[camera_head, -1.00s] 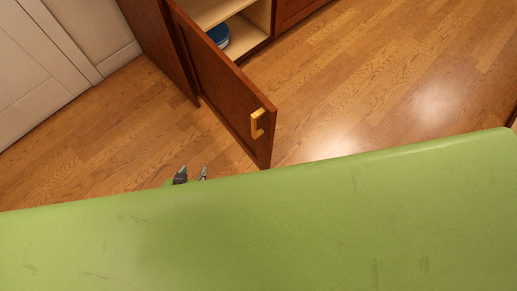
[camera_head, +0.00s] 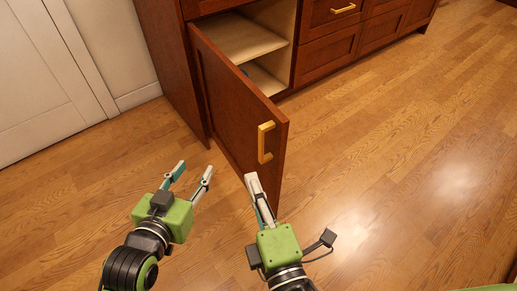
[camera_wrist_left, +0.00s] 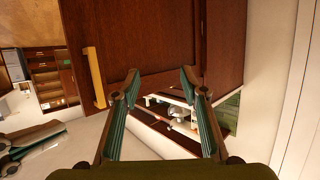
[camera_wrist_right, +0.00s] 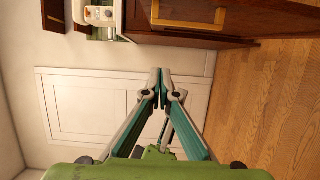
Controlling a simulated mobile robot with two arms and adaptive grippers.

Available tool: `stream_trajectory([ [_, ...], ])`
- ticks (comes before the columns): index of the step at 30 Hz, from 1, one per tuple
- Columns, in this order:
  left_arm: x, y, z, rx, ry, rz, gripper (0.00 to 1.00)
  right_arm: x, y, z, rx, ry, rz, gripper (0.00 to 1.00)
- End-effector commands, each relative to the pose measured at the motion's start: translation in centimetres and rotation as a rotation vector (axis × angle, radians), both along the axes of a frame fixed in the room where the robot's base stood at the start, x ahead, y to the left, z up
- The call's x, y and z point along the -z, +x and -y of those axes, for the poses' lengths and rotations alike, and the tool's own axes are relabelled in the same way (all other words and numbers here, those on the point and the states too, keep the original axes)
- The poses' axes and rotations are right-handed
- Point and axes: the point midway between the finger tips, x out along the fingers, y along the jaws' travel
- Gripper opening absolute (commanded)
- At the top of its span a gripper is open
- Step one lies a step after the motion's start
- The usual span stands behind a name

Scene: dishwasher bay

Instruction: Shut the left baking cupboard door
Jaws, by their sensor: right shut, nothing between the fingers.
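The left baking cupboard door (camera_head: 235,105) is reddish-brown wood and stands wide open, swung out from the cabinet. Its brass handle (camera_head: 265,142) is near the free edge. The door (camera_wrist_left: 140,35) and handle (camera_wrist_left: 94,77) also fill the upper part of the left wrist view. My left gripper (camera_head: 194,172) is open and empty, in front of the door's lower part on its left side. My right gripper (camera_head: 250,178) is shut and empty, its tips by the door's lower free edge below the handle. I cannot tell whether they touch. The right gripper (camera_wrist_right: 167,75) also shows in its wrist view.
The open cupboard shows a pale shelf (camera_head: 245,40). Closed drawers (camera_head: 330,50) stand to its right. A white panelled door (camera_head: 45,80) is at the far left. The wood floor (camera_head: 400,150) is clear to the right.

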Motion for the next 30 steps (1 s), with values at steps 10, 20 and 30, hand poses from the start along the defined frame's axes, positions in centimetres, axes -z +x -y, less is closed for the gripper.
stream_trajectory([
  [10,2.7,-1.6,-0.8,-0.010,0.034,-0.142,0.40,-0.2,4.1,-1.3,-0.003,-0.001,0.003,0.00],
  [20,2.8,-1.6,-0.8,-0.010,0.034,-0.140,0.40,0.0,8.7,-2.6,-0.002,0.001,0.002,0.00],
  [30,2.1,-1.1,-0.5,-0.007,0.023,-0.101,0.40,0.1,10.8,0.4,-0.003,-0.001,-0.001,0.00],
])
